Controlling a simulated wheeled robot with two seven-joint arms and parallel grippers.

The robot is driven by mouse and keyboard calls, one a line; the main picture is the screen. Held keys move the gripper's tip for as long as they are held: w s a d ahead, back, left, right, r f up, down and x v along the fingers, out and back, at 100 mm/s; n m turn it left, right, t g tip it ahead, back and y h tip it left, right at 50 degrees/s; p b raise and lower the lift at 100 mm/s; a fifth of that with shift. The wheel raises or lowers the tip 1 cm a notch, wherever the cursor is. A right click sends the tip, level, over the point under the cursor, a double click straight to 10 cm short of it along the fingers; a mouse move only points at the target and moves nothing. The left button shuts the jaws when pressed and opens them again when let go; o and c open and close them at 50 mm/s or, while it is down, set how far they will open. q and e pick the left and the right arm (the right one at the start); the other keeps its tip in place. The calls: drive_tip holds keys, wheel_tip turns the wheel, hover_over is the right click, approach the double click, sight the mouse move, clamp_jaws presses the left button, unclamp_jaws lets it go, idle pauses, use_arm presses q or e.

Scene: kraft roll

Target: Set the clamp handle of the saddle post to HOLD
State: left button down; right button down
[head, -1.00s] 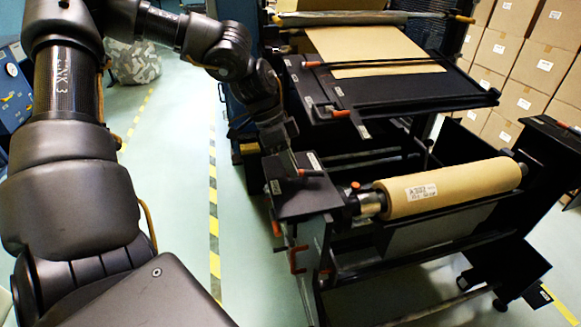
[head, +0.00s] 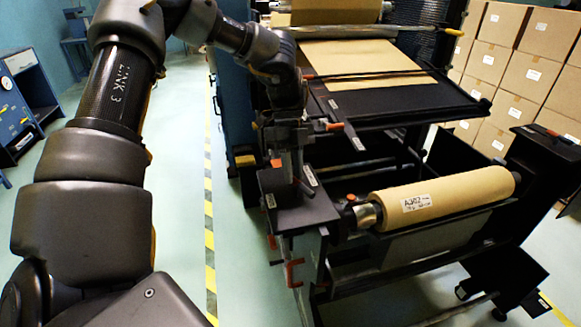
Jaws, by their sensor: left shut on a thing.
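My right gripper is not in view.
The kraft roll (head: 450,199) lies on its shaft just right of the post. A black table with paper (head: 370,62) stands behind. The far post (head: 545,165) is at right, with stacked cartons (head: 530,75) beyond.

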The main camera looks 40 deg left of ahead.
use_arm(q)
drive_tip(key=shift+w+d+r+m+p, duration=0.1)
drive_tip(key=shift+r+m+p, duration=0.1)
drive_tip(key=shift+m+p, duration=0.45)
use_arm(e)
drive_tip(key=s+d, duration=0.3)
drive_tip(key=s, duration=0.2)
use_arm(q)
drive_tip(key=m+p, duration=0.1)
drive_tip(key=p, duration=0.1)
drive_tip(key=m+g+y+p, duration=0.1)
drive_tip(key=p, duration=0.1)
drive_tip(key=shift+w+d, duration=0.2)
drive_tip(key=shift+w, duration=0.05)
drive_tip(key=shift+w+f+m+p, duration=0.1)
drive_tip(key=shift+m+p, duration=0.45)
drive_tip(key=shift+p, duration=0.05)
drive_tip(key=shift+f+y, duration=0.15)
drive_tip(key=shift+y, duration=0.15)
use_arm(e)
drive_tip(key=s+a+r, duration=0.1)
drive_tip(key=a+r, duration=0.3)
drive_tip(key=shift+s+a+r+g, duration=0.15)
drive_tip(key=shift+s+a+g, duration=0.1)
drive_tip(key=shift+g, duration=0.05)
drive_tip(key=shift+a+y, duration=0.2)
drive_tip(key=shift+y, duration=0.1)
